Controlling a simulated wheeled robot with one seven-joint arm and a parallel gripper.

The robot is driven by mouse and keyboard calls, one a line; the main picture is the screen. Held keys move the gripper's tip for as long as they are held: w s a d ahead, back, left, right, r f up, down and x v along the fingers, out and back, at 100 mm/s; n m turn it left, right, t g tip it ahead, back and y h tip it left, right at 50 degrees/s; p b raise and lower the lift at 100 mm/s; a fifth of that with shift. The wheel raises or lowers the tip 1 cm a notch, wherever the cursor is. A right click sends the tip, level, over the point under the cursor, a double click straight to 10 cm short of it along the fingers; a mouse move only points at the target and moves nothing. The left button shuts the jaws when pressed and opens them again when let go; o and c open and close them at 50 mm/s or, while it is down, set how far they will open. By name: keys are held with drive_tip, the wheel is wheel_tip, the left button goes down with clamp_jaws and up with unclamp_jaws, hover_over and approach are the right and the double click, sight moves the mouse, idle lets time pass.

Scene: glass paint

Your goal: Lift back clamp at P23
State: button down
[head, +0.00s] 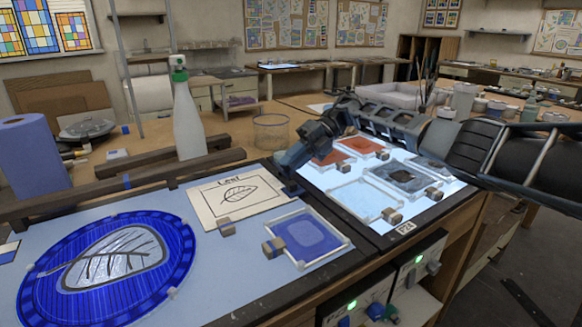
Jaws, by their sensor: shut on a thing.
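My gripper (291,188) points down at the back edge of the blue glass panel (310,236), by the seam between the left work surface and the light table. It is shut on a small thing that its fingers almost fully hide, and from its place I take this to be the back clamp. I cannot tell whether it is clear of the surface.
The lit table (322,179) on the right holds several framed glass panels with small clamps and a P24 label (406,231). A round blue leaf plate (105,262) lies at left. A spray bottle (188,120) and a clear jar (271,132) stand behind.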

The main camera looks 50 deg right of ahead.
idle(0.4)
drive_tip(key=c, duration=1)
unclamp_jaws()
drive_tip(key=shift+b+v, duration=1.05)
drive_tip(key=shift+v, duration=2.9)
drive_tip(key=shift+a, duration=0.1)
